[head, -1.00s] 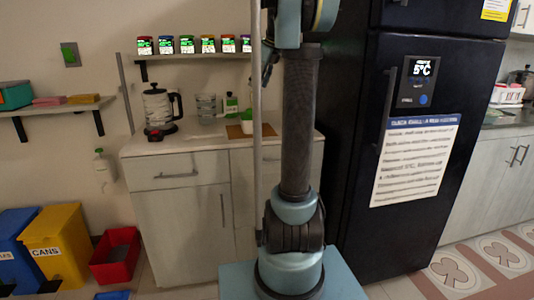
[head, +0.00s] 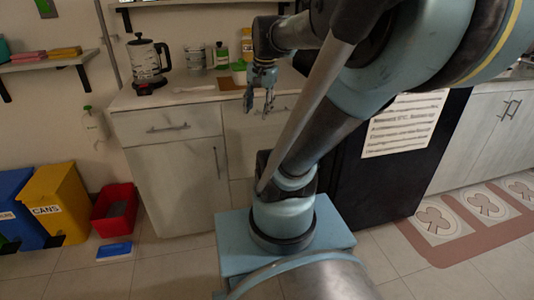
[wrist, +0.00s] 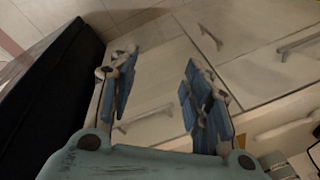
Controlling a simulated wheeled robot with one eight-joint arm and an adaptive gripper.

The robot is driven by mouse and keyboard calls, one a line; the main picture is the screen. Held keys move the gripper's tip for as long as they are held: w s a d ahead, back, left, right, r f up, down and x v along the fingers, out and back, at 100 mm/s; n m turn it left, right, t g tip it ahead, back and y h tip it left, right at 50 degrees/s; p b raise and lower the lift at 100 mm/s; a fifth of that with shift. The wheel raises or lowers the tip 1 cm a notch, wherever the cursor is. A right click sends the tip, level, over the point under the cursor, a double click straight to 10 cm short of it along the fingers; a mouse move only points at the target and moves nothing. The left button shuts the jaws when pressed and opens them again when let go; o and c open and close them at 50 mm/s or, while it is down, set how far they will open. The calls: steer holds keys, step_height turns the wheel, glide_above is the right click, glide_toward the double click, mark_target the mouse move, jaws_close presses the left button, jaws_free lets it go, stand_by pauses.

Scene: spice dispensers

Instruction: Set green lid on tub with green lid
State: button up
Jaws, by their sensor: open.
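A small white tub with green at its top (head: 240,74) stands on the counter at the back, just left of my arm's wrist. I cannot tell whether the green is a lid set on it or something else, and I make out no separate loose green lid. My gripper (head: 260,106) hangs fingers down in front of the counter's front edge, apart from the tub. In the wrist view my gripper (wrist: 160,88) has its two blue fingers spread, with nothing between them.
A brown board (head: 229,83) lies near the tub. A coffee press (head: 146,62), a clear canister (head: 195,58) and a green-labelled bottle (head: 221,54) stand farther left. A dark fridge (head: 370,180) stands right. Red (head: 113,214) and yellow bins (head: 56,205) stand on the floor.

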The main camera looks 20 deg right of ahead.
steer(key=s+f+n+h, duration=0.1)
steer(key=s+f+n, duration=0.6)
steer(key=s+f, duration=0.3)
step_height(320, 180, down, 2)
steer(key=shift+d+f+n, duration=0.1)
steer(key=shift+d+n, duration=0.2)
steer(key=shift+d, duration=0.05)
